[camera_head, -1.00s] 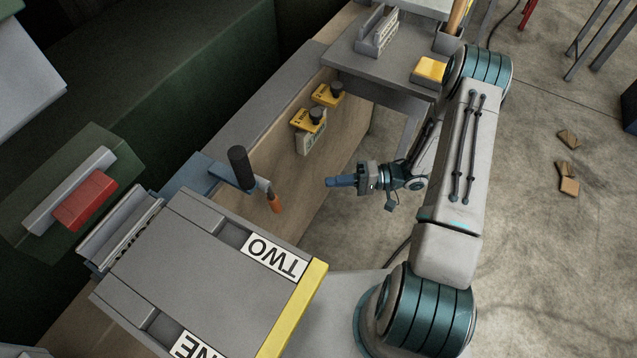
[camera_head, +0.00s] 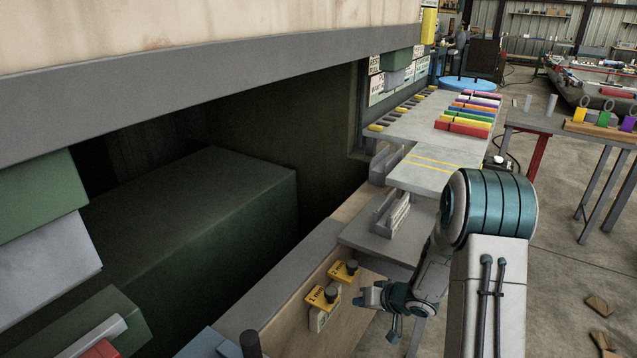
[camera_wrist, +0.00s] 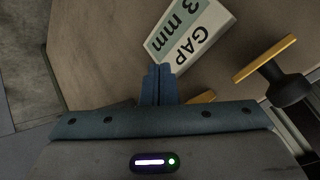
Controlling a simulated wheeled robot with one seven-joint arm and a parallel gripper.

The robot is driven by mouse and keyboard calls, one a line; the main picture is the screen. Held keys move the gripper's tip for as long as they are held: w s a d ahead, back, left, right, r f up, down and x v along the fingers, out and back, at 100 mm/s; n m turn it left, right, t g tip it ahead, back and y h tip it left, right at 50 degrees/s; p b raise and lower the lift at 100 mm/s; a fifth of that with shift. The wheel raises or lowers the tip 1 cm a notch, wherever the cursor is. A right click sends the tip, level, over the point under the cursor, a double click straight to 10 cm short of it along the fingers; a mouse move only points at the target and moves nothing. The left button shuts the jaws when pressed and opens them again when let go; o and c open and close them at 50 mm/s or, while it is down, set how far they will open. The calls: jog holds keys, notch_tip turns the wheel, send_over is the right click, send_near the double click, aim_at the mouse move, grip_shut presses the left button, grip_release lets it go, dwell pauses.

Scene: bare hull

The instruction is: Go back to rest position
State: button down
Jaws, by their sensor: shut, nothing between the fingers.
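My gripper (camera_head: 368,296) is in the lower middle of the head view, in front of the wooden panel (camera_head: 290,309). Its blue fingers (camera_wrist: 158,84) are together and empty in the wrist view. A white block marked "GAP 3 mm" (camera_wrist: 190,37) lies just past the fingertips in the wrist view; I cannot tell whether they touch it. One yellow plate with a black knob (camera_wrist: 265,60) shows at the right of the wrist view.
A grey shelf with a slotted grey holder (camera_head: 391,215) lies beyond my gripper. A bench with coloured bars (camera_head: 468,113) stands farther back. A table (camera_head: 560,122) stands at the right. Brown scraps (camera_head: 600,306) lie on the otherwise open concrete floor at right. A grey beam (camera_head: 200,92) crosses the upper left.

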jog(key=s+d+r+m+h+p, duration=0.1)
jog(key=s+d+r+h, duration=0.25)
jog(key=r, duration=0.45)
jog(key=s+d+r+m+h, duration=0.1)
jog(key=s+d+r+h, duration=0.3)
jog(key=r, duration=0.5)
jog(key=s+a+r+g, duration=0.1)
jog(key=s+r, duration=0.3)
jog(key=s, duration=0.6)
jog(key=s+a+r+g+p, duration=0.1)
jog(key=s+r, duration=0.3)
jog(key=s, duration=0.5)
jog(key=shift+s+a+n+g+y, duration=0.4)
jog(key=shift+a+g, duration=0.3)
jog(key=shift+g, duration=0.2)
